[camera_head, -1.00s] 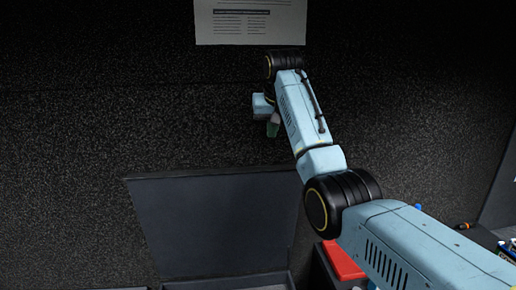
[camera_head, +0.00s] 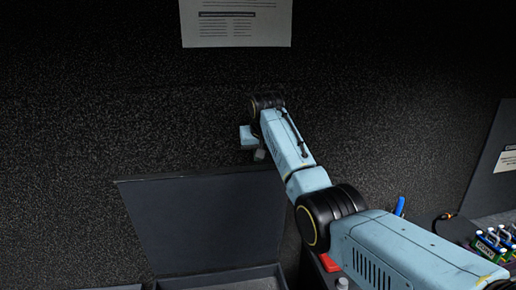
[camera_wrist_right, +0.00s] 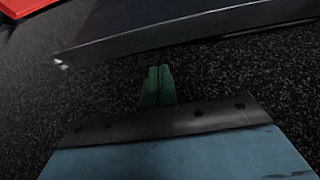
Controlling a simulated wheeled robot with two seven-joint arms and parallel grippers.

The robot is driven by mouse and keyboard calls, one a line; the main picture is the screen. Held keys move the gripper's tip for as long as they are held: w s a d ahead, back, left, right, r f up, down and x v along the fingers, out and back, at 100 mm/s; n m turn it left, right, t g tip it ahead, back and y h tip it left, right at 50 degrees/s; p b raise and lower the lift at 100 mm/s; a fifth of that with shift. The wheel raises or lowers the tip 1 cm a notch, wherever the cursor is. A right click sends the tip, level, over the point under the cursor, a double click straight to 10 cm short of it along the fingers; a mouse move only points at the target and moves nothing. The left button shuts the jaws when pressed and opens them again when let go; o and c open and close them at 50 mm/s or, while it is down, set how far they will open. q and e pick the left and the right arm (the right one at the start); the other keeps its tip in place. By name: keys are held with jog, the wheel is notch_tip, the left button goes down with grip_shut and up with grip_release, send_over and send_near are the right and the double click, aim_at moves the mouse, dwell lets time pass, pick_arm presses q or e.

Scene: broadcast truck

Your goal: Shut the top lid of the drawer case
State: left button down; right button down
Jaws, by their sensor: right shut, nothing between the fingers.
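The dark lid (camera_head: 205,225) of the drawer case stands open, raised in front of the black wall. The front of the case (camera_head: 225,279) is only partly in view at the bottom edge. My right gripper (camera_head: 260,155) is just above the lid's top edge, near its right corner. In the right wrist view its green fingers (camera_wrist_right: 157,86) are shut together and empty, with the lid (camera_wrist_right: 190,32) just beyond the tips. I cannot tell whether they touch it. My left gripper is not in view.
A red object (camera_head: 328,262) lies right of the case, partly behind my right arm. Green-and-white items (camera_head: 490,243) and a blue object (camera_head: 400,206) are further right. A printed sheet (camera_head: 236,22) hangs on the wall. The wall is close behind the lid.

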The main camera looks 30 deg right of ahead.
jog(key=shift+s+a+f+p, duration=0.1)
jog(key=shift+s+a+p, duration=0.1)
jog(key=shift+s, duration=0.4)
jog(key=shift+s+a+f+p, duration=0.1)
jog(key=shift+s+a+p, duration=0.05)
jog(key=shift+s, duration=0.4)
